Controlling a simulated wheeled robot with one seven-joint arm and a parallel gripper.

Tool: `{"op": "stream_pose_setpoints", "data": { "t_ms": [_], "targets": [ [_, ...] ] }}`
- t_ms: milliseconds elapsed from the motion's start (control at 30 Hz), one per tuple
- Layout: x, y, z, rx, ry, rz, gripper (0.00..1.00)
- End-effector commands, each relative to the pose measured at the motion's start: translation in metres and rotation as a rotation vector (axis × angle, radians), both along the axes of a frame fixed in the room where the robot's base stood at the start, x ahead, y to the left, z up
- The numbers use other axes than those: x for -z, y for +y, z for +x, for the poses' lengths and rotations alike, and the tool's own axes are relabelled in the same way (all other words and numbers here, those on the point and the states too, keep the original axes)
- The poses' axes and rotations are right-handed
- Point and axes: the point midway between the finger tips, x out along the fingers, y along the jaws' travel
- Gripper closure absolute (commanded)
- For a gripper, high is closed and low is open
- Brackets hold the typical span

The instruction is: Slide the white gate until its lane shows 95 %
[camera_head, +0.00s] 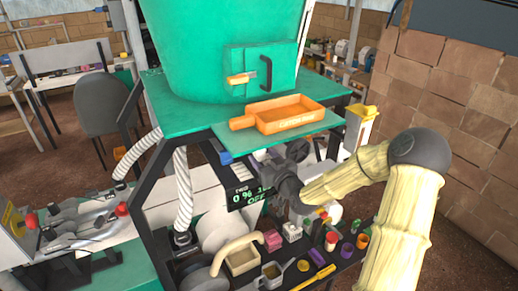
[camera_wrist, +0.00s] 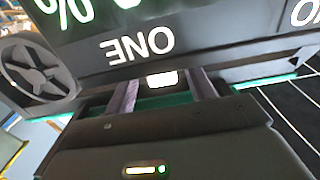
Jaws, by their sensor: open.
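In the wrist view, a small white block (camera_wrist: 162,79), which looks like the white gate's knob, sits below the label ONE, which appears upside down. My gripper (camera_wrist: 163,87) is open, with one finger on each side of the block and visible gaps between. I cannot tell how far its tips reach past it. A dark display (camera_wrist: 75,20) with a green percent sign is partly cut off above. In the head view, the display (camera_head: 246,195) reads TWO, 0 % and OFF; its right part, with lane one's number, is hidden behind my gripper (camera_head: 287,178).
An orange catch pan (camera_head: 285,115) rests on the green shelf above my gripper, under the green hopper (camera_head: 225,45). White hoses (camera_head: 183,195) hang at the left.

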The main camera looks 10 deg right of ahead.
Motion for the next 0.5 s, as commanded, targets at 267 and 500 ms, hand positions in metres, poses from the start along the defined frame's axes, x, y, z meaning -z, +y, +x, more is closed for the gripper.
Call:
{"op": "stream_pose_setpoints", "data": {
  "t_ms": [267, 500],
  "targets": [
    [0.0001, 0.0029, 0.0105, 0.0, -0.001, -0.001, 0.45],
    [-0.0004, 0.003, 0.0117, 0.0, 0.0, -0.001, 0.45]
  ]
}}
